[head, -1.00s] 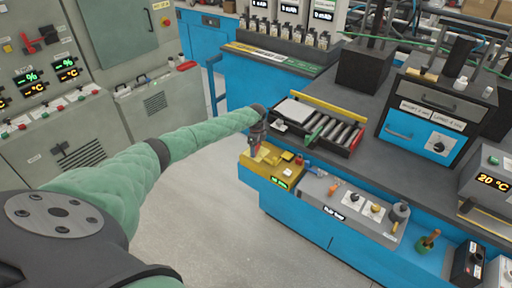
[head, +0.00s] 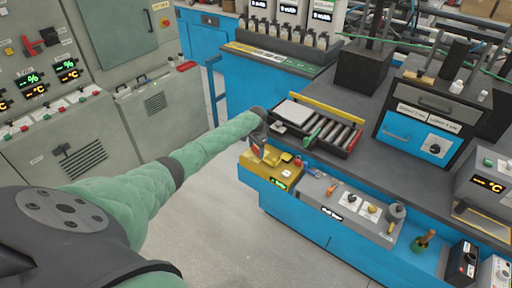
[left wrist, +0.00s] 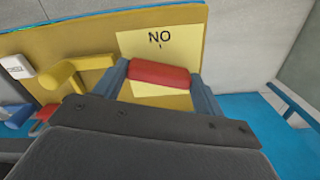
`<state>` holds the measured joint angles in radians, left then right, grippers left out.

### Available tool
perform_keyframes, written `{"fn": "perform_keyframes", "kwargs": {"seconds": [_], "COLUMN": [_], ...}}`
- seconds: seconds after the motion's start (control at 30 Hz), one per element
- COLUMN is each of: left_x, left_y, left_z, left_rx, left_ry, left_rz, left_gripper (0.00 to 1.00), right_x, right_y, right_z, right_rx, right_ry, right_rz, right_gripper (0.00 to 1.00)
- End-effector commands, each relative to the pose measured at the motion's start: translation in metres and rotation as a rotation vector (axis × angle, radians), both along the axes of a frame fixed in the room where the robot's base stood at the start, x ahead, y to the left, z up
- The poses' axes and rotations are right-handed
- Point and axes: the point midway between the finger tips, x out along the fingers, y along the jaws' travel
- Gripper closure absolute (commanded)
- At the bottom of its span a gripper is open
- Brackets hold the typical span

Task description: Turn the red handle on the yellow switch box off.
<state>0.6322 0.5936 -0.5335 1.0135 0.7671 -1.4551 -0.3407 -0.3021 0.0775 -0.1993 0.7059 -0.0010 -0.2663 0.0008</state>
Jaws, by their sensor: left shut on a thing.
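The yellow switch box (head: 287,171) sits at the left front corner of the blue bench. In the left wrist view its yellow panel (left wrist: 85,40) fills the upper part, with a pale label (left wrist: 135,42) reading "NO" behind the handle. My left gripper (head: 257,152) reaches down to the box from above. It is shut on the red handle (left wrist: 160,75), which lies crosswise between its two blue-grey fingers. The ends of the handle and its pivot are hidden by the fingers and gripper body. My right gripper is not in view.
A yellow peg-like knob (left wrist: 72,75) stands on the box close to the left finger. A grey control panel (head: 345,203) adjoins the box on the right, and a roller tray (head: 335,135) lies behind. The floor (head: 215,230) left of the bench is clear.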

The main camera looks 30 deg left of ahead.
Motion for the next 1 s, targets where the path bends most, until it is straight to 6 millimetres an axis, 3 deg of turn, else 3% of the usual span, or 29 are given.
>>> {"fn": "perform_keyframes", "kwargs": {"seconds": [0.2,0.43,1.0], "left_x": [0.002,0.003,0.003], "left_y": [-0.001,-0.001,0.0], "left_z": [0.003,0.003,0.003], "left_rx": [-0.001,0.0,0.0], "left_ry": [-0.004,-0.004,-0.006], "left_rz": [0.162,0.277,0.342], "left_gripper": [0.53,0.53,0.53], "right_x": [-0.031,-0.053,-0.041], "right_y": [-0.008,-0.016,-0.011], "right_z": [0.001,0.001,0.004], "right_rx": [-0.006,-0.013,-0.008], "right_ry": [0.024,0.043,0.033], "right_rz": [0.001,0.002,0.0], "right_gripper": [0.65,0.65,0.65]}}
